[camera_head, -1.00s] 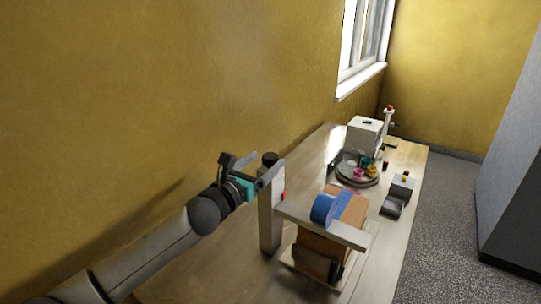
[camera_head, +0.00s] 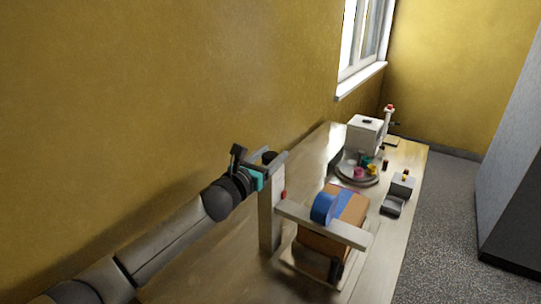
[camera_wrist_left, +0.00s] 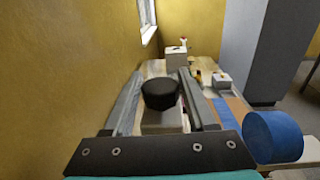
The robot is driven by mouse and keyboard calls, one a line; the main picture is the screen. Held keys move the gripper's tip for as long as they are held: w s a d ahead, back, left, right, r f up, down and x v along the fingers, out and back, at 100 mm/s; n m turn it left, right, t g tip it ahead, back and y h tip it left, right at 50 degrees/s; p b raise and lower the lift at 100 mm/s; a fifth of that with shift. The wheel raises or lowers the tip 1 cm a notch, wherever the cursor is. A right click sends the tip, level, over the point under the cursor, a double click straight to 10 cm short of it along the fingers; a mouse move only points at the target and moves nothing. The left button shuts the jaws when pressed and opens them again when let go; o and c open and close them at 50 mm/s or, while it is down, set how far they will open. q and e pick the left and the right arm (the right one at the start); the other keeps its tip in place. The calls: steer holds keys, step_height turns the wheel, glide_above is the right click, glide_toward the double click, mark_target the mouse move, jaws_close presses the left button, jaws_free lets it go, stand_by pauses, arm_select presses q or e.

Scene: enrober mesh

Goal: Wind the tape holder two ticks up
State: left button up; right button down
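The tape holder is a pale arm (camera_head: 348,233) that juts out from an upright post (camera_head: 268,222) and carries a blue tape roll (camera_head: 322,208). A small red mark (camera_head: 284,195) shows on the post. A black round knob (camera_head: 270,156) sits on top of the post. My left gripper (camera_head: 262,158) is at the post's top, its two grey fingers apart. In the left wrist view the knob (camera_wrist_left: 160,94) stands between the fingers, with a visible gap at the left finger; contact on the right is unclear. My right gripper is not in view.
A brown box (camera_head: 318,248) with a blue tape strip stands under the arm. Further back on the table are a round tray (camera_head: 345,176) with colourful small items, a white machine (camera_head: 364,133) and a grey device (camera_head: 402,185). A yellow wall runs along the left.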

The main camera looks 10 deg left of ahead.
arm_select(q)
jaws_close()
steer(key=shift+n+y, duration=0.3)
steer(key=shift+y, duration=0.1)
steer(key=n+y, duration=0.1)
steer(key=y, duration=0.1)
steer(key=shift+d+f+n+t+y, duration=0.1)
steer(key=shift+n+t+y, duration=0.3)
steer(key=n+y, duration=0.4)
steer(key=y, duration=0.2)
steer(key=shift+y+b, duration=0.35)
steer(key=shift+y, duration=0.05)
steer(key=shift+n+g+y+b, duration=0.35)
steer(key=shift+n+g+y, duration=0.35)
steer(key=shift+n+y, duration=0.5)
steer(key=shift+n+g+y+b, duration=0.35)
steer(key=shift+n+g+y, duration=0.45)
steer(key=shift+y, duration=0.7)
steer(key=shift+o, duration=2.4)
jaws_free()
